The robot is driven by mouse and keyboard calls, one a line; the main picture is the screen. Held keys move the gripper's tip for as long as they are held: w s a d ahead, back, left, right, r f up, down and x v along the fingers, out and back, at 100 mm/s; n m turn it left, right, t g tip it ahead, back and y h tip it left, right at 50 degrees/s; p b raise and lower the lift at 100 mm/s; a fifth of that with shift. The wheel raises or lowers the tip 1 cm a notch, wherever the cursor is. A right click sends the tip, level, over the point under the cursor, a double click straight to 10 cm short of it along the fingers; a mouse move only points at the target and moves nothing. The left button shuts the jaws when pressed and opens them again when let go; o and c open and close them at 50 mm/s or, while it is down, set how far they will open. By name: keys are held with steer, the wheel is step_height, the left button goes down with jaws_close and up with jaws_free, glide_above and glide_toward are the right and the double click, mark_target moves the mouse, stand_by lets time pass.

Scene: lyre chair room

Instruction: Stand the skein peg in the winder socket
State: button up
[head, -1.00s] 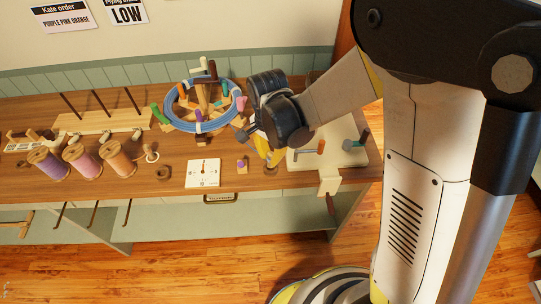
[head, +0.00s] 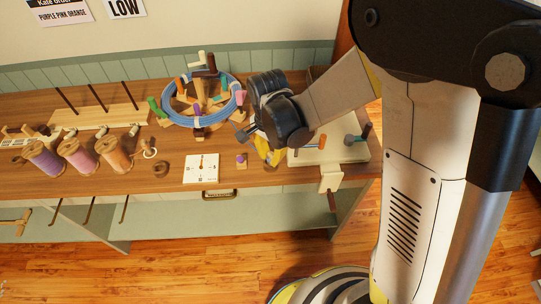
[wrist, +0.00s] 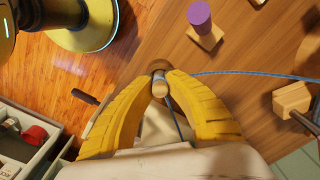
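My gripper (wrist: 160,88) points down over the front of the bench, and its yellow fingers (head: 267,152) show in the head view. In the wrist view the fingertips close around a small peg with a pale tan end (wrist: 160,89), seen end-on. A round brown wooden piece (wrist: 158,66) lies just beyond the fingertips; it may be the socket, and the fingers hide part of it. I cannot tell whether the peg touches it. A pale board (head: 346,152) with handled pieces stands right of the gripper, clamped at the bench front.
A blue ring winder (head: 199,122) with several coloured pegs stands behind left. A purple-topped peg on a small block (head: 241,162), a white dial card (head: 201,169) and a brown ring (head: 160,169) lie left.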

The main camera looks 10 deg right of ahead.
mark_target(270, 155)
steer(key=o, duration=0.3)
steer(key=shift+o, duration=0.2)
step_height(270, 155, up, 12)
steer(key=shift+a, duration=0.15)
steer(key=shift+s, duration=0.1)
stand_by(1.1)
